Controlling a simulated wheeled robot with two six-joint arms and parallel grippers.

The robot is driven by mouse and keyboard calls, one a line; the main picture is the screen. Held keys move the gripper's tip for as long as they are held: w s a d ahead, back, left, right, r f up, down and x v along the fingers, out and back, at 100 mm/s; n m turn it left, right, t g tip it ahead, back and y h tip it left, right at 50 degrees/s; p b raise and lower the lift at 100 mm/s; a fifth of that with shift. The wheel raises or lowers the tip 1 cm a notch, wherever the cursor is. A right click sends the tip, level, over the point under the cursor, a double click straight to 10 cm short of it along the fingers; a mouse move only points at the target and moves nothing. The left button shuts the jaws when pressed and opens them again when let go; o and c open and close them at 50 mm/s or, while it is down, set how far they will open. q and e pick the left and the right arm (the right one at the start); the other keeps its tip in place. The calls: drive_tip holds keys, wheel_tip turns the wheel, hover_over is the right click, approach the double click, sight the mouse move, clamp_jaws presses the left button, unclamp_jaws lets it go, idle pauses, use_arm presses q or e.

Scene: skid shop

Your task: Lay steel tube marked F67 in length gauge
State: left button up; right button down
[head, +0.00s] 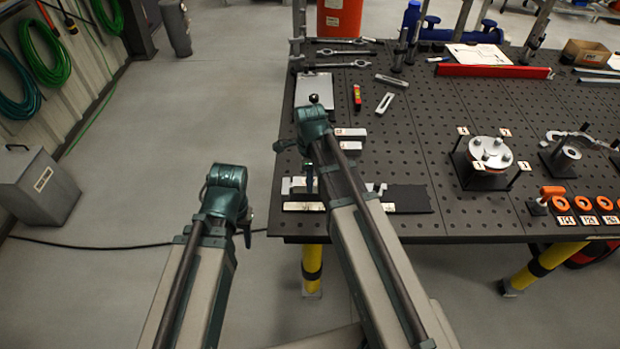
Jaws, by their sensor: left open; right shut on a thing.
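The length gauge (408,199) is a long dark plate with small silver blocks and a pale label, near the table's front left edge. My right arm crosses in front of it and hides its middle. My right gripper (309,178) points down at the gauge's left part and is shut on a steel tube, which is mostly hidden; no F67 mark is readable. Two short pale labelled pieces (350,147) lie just behind the gauge; their marks are too small to read. My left gripper (247,232) is open, off the table's left side above the floor.
The dark perforated table (450,120) carries a round flange fixture (490,154), orange rings (583,203), a red bar (493,71) and wrenches (343,64). A grey bin (38,187) stands on the floor at left. The table's middle is mostly clear.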

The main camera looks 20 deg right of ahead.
drive_tip(key=shift+f+b, duration=1.5)
idle(0.6)
drive_tip(key=shift+r, duration=0.1)
drive_tip(key=shift+c, duration=1.8)
unclamp_jaws()
drive_tip(key=shift+o, duration=0.4)
drive_tip(key=shift+o, duration=0.8)
drive_tip(key=shift+r+p, duration=1.55)
drive_tip(key=shift+p, duration=0.1)
